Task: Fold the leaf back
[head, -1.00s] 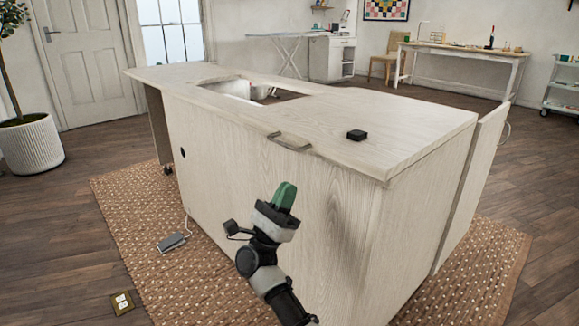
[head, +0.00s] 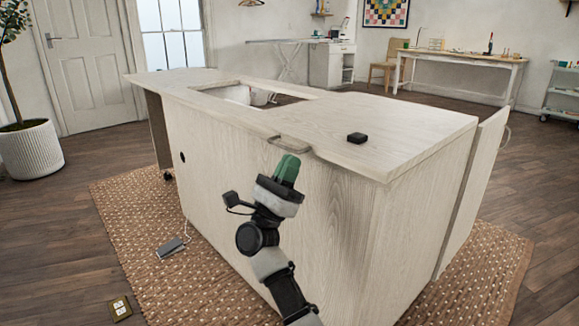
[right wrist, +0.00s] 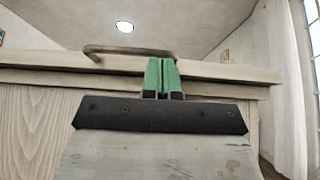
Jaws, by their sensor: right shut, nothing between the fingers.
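The sewing cabinet (head: 270,205) stands in the middle of the head view, with its pale wood top (head: 410,125) lying flat. A rectangular opening in the top (head: 265,98) shows something white inside. A bow-shaped handle (head: 290,143) sits at the near edge of the top; it also shows in the right wrist view (right wrist: 130,50), above the edge. My right gripper (head: 287,168), with green fingers, is shut and empty in front of the cabinet, just below the handle. In the right wrist view its fingertips (right wrist: 162,66) appear close under the handle; contact cannot be told. My left gripper is not in view.
A panel (head: 474,190) stands out at the cabinet's right side. A pedal (head: 172,246) with a cord lies on the woven rug (head: 135,215). A potted plant (head: 32,150) stands at left.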

